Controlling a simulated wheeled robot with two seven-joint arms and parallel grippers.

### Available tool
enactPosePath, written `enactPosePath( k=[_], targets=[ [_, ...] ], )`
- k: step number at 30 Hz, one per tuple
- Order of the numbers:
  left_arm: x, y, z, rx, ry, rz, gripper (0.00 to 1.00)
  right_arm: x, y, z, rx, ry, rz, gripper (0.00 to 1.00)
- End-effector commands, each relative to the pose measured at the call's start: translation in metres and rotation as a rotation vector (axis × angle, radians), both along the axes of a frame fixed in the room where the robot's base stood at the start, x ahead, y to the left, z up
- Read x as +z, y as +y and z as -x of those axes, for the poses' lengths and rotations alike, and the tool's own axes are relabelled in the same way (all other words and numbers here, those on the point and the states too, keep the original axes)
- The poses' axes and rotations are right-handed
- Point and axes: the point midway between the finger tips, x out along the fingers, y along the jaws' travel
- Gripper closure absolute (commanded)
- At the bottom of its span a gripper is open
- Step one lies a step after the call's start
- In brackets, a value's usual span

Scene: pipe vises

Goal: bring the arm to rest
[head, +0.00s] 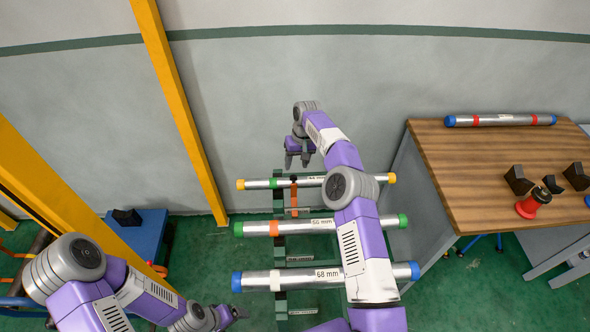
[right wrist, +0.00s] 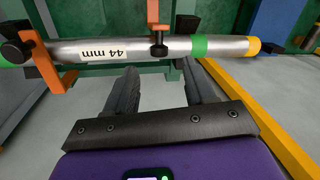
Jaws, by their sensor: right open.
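My right gripper (head: 299,158) is open and empty, pointing down just above the yellow-ended pipe (head: 330,181) at the back of the rack. In the right wrist view its two fingers (right wrist: 160,92) are apart, and that pipe, labelled 44 mm (right wrist: 120,50), lies crosswise beyond the tips. Orange vise parts (right wrist: 48,68) with black knobs stand at the pipe. My left gripper (head: 236,313) is low at the bottom, small and partly hidden by its arm; its jaw state is unclear.
A wooden table (head: 450,160) at right bears a blue-ended pipe (head: 500,120), black blocks and a red item (head: 531,204). Yellow posts (head: 178,100) stand at left.

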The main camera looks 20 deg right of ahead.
Motion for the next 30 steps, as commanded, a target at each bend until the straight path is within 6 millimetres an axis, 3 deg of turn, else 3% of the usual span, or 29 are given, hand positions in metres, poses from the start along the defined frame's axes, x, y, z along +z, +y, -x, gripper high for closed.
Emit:
enactPosePath(
  k=[6, 22, 30],
  targets=[
    [0.002, 0.0, 0.0, 0.0, 0.0, 0.0, 0.13, 0.018, -0.002, 0.0, -0.001, -0.001, -0.001, 0.46],
    [0.005, 0.0, 0.0, 0.0, 0.0, 0.0, 0.13, 0.02, -0.003, 0.0, 0.0, 0.0, -0.001, 0.46],
    [0.052, 0.0, 0.0, 0.0, 0.0, 0.0, 0.13, 0.068, -0.003, 0.0, 0.0, -0.001, -0.001, 0.46]
  ],
)
